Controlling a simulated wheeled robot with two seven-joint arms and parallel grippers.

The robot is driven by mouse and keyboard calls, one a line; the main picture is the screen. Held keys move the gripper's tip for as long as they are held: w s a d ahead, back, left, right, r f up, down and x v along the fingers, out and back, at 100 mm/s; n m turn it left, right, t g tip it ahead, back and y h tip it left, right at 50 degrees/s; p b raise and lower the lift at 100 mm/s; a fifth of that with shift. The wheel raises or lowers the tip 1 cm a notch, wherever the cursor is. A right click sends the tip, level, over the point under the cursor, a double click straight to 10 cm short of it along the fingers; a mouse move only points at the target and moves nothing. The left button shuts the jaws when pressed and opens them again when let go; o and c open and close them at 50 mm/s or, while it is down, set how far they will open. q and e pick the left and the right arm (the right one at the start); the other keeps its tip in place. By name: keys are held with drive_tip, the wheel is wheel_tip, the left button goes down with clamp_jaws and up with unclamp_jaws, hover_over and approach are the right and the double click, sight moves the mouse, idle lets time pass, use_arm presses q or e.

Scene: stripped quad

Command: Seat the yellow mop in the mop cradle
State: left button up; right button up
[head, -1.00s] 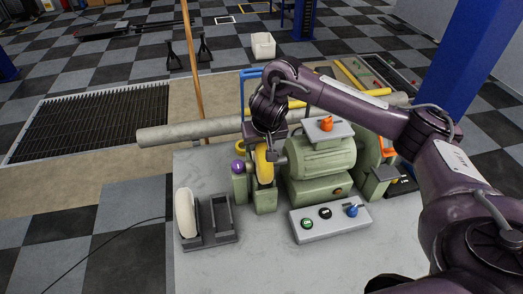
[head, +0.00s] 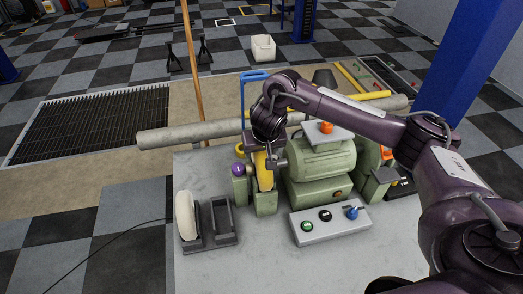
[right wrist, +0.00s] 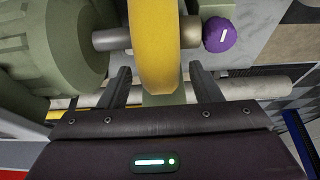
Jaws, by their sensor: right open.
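The yellow mop (head: 265,175) is a thick disc standing upright on the spindle of a green polishing machine. It shows large in the right wrist view (right wrist: 154,45). My right gripper (head: 266,152) is above it, pointing down. In the right wrist view the open gripper (right wrist: 160,88) has one finger on each side of the mop's edge, with visible gaps. The mop cradle (head: 208,243) is a dark two-slot rack on the bench, left and nearer. A white mop (head: 186,214) stands in its left slot; the right slot is empty. My left gripper is out of view.
A purple knob (head: 239,169) sits at the spindle's left end. The green motor body (head: 320,160) is right of the mop. A control box (head: 330,221) with buttons lies in front. The grey bench top (head: 255,262) is clear in front of the cradle.

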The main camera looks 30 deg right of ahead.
drive_tip(key=shift+v, duration=1.2)
drive_tip(key=d+p+v, duration=0.1)
drive_tip(key=p+v, duration=0.4)
drive_tip(key=v, duration=0.4)
drive_tip(key=shift+s+a+r, duration=0.15)
drive_tip(key=shift+a+r, duration=0.05)
drive_tip(key=shift+a, duration=0.3)
drive_tip(key=shift+f, duration=0.1)
